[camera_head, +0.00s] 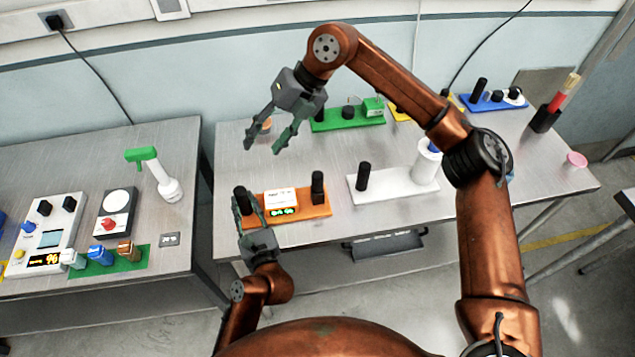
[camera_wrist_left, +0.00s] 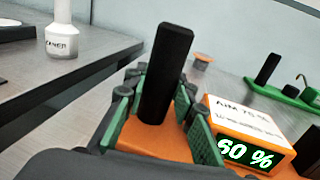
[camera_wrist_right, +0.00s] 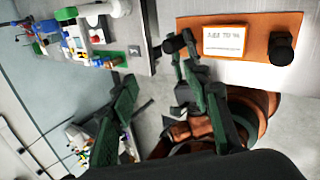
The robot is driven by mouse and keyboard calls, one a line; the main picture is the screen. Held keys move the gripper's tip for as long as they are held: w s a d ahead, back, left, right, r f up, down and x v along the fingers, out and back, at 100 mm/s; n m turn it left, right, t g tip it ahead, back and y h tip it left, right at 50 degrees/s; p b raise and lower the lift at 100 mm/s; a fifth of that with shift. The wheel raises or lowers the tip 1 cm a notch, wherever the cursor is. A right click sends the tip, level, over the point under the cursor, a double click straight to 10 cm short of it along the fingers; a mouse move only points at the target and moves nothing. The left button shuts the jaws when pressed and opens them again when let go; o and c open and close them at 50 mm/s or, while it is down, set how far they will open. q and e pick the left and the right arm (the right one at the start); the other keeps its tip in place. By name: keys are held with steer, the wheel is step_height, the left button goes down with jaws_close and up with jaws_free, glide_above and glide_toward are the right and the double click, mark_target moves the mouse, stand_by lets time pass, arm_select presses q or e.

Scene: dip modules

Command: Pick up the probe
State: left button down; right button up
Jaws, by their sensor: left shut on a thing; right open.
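My left gripper (camera_head: 247,205) is shut on an upright black post (camera_wrist_left: 166,70) at the left end of the orange module (camera_head: 300,209). In the left wrist view the post stands between the green fingers, its foot at the orange board. I cannot tell for sure whether this post is the probe. Beside it is a white label (camera_head: 281,198) over a green display (camera_wrist_left: 245,153) reading 60 %. A second black post (camera_head: 317,183) stands at the module's right end. My right gripper (camera_head: 264,147) is open and empty, above the table's back left part.
A white module (camera_head: 393,187) with a black post and white cylinder is to the right. A green module (camera_head: 348,119) and a blue one (camera_head: 493,102) are behind. A black holder (camera_head: 543,121) bears a red stick. A second table (camera_head: 95,160) carries devices; a gap separates the tables.

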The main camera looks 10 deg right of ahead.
mark_target(317, 182)
steer(key=d+f+h, duration=0.2)
steer(key=d, duration=0.1)
steer(key=d+f+h, duration=0.2)
steer(key=d, duration=0.2)
steer(key=d+f+n+h, duration=0.1)
steer(key=d+h, duration=0.1)
steer(key=d, duration=0.2)
steer(key=shift+s+f+h, duration=0.1)
steer(key=shift+f+h, duration=0.2)
steer(key=shift+f, duration=0.1)
steer(key=f, duration=0.6)
steer(key=shift+d, duration=0.3)
steer(key=shift+d+f, duration=0.1)
steer(key=shift+f, duration=3)
jaws_close()
